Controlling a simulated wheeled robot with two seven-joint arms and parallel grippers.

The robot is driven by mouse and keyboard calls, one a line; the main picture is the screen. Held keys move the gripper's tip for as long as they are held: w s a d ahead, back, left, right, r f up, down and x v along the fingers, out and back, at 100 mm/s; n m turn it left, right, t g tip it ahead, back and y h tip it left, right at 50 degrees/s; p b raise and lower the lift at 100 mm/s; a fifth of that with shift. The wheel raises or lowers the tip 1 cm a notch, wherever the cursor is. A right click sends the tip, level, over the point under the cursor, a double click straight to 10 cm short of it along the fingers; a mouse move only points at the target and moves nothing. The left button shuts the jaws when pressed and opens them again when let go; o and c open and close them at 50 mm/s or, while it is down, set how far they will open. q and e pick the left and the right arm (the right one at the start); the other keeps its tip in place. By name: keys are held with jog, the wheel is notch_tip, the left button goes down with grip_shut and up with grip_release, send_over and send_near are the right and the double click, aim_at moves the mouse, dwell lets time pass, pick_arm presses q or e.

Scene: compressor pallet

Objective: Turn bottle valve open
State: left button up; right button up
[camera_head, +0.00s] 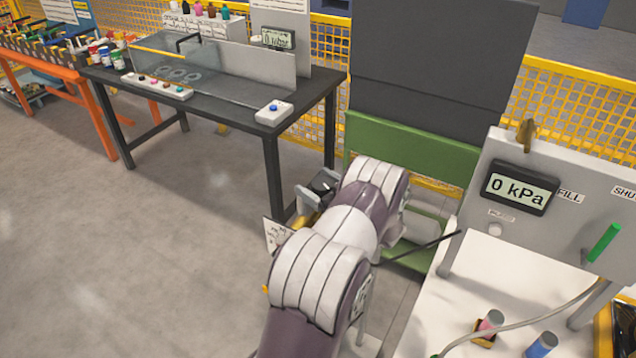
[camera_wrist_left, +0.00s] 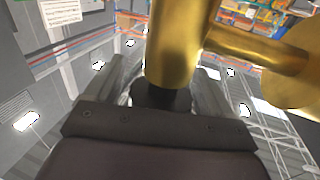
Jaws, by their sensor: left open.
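The brass bottle valve (camera_wrist_left: 180,45) fills the upper middle of the left wrist view, with a side branch running right to a rounded brass part (camera_wrist_left: 298,65). A dark knob-like part (camera_wrist_left: 160,97) sits at its end, between my fingers. In the head view, only a bit of brass (camera_head: 303,220) shows beside my arm. My left gripper (camera_head: 318,188) is open around the dark part; its fingers also show in the left wrist view (camera_wrist_left: 160,80). I cannot tell whether they touch it. My arm hides most of the bottle area. My right gripper is not in view.
A white bench (camera_head: 430,320) with a gauge reading 0 kPa (camera_head: 519,188) is at right. A dark table (camera_head: 235,104) stands at left. The floor at lower left is clear.

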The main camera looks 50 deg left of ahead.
pick_arm(q)
jog(key=shift+s, duration=0.1)
jog(key=shift+c, duration=1.2)
jog(key=c, duration=0.7)
jog(key=shift+f+n+g+b, duration=0.2)
jog(key=shift+n+g+b, duration=0.85)
jog(key=shift+g, duration=0.55)
jog(key=n+g+b, duration=0.1)
jog(key=n+g+h+b, duration=0.1)
jog(key=g, duration=0.1)
jog(key=n+g+h+b, duration=0.1)
jog(key=shift+s+d+f+g, duration=0.1)
jog(key=shift+s+g, duration=0.2)
jog(key=n+g+h+b, duration=0.1)
jog(key=n+g+b, duration=0.1)
jog(key=shift+s+d+g+h, duration=0.1)
jog(key=shift+s+g+h, duration=0.05)
jog(key=shift+g+h, duration=0.2)
jog(key=shift+s+d+r+n+g+h+b, duration=0.1)
jog(key=shift+r+n+g+h+b, duration=0.1)
jog(key=shift+n+g+h+b, duration=0.7)
jog(key=shift+g+h, duration=0.25)
jog(key=shift+r, duration=0.1)
jog(key=o, duration=0.9)
